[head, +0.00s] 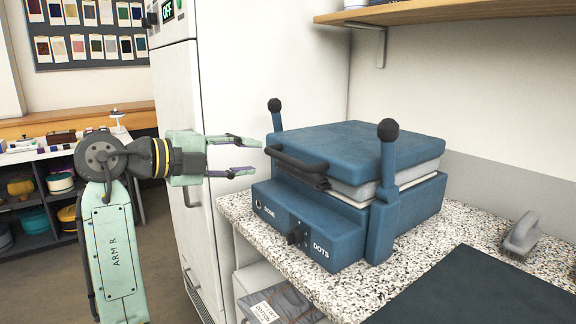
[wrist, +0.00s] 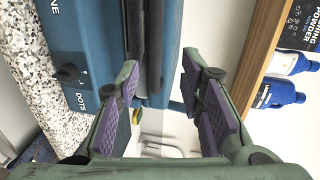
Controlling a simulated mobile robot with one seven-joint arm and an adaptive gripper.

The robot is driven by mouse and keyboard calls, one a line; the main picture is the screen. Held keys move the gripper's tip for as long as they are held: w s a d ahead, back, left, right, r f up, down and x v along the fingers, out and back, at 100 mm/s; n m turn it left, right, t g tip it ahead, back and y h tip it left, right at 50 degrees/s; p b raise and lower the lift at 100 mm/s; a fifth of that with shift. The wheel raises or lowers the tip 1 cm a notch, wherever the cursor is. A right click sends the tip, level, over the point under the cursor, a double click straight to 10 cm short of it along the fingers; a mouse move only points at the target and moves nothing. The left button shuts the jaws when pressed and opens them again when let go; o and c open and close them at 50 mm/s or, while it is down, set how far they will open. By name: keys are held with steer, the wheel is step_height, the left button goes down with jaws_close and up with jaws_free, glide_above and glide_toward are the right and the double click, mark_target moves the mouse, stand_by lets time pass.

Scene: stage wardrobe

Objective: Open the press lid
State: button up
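The blue press (head: 300,215) stands on a speckled counter, with a dial and the word DOTS on its front. Its lid (head: 375,145) lies flat over a pale layer and looks closed. A dark bar handle (head: 300,160) runs along the lid's front edge. My gripper (head: 254,157) is open and empty, level with the handle and just off its left end. In the wrist view my gripper (wrist: 167,95) has its purple pads apart, with the dark handle bar (wrist: 153,45) beyond and between them. Contact with the handle cannot be told.
Posts with black knobs (head: 388,130) rise at the press's sides. A dark mat (head: 480,290) and a grey hand tool (head: 521,233) lie on the counter (head: 350,285). A white cabinet (head: 200,100) stands behind my gripper. A wooden shelf (head: 430,12) hangs above.

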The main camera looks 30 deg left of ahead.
mark_target(285, 160)
steer(key=shift+m, duration=0.3)
steer(key=x, duration=0.3)
steer(key=p+x, duration=0.1)
steer(key=x, duration=0.3)
steer(key=p+x, duration=0.1)
steer(key=x, duration=0.2)
steer(key=shift+w+d+f, duration=0.1)
steer(key=shift+d+f, duration=0.35)
steer(key=shift+d, duration=0.05)
steer(key=shift+c, duration=0.4)
jaws_close()
steer(key=shift+p, duration=0.3)
